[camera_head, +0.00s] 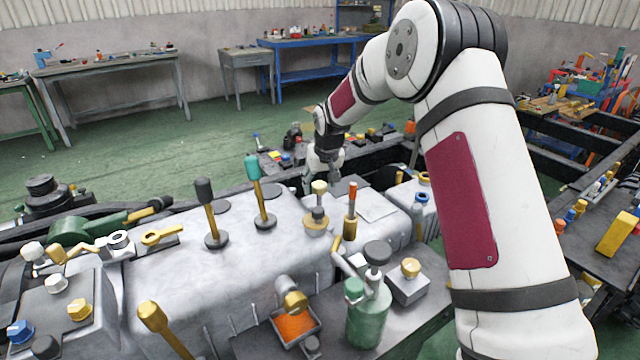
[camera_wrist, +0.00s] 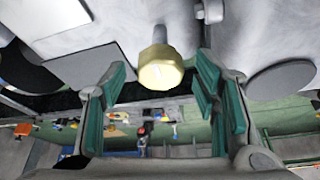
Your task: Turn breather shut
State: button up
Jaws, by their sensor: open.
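In the wrist view a pale yellow hex cap (camera_wrist: 160,73) sits on a short grey stem standing out from the grey casing (camera_wrist: 200,22). It looks like the breather. My gripper (camera_wrist: 163,88) is open, with a green-padded finger on each side of the cap and a gap visible to both. In the head view my gripper (camera_head: 322,178) is down at the far side of the casing (camera_head: 270,255). A cream cap (camera_head: 319,187) close by it appears to be the same one. My fingertips are small and partly hidden there.
An orange-topped post (camera_head: 351,200) and a teal-topped lever (camera_head: 256,180) rise near the gripper. A dark-topped lever (camera_head: 206,205) stands farther left. A green canister (camera_head: 367,315) and a yellow-knobbed box (camera_head: 408,280) are in front. Open floor (camera_head: 150,150) lies behind.

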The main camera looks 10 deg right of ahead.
jog(key=shift+f, duration=0.15)
jog(key=shift+c, duration=0.2)
jog(key=c, duration=1.1)
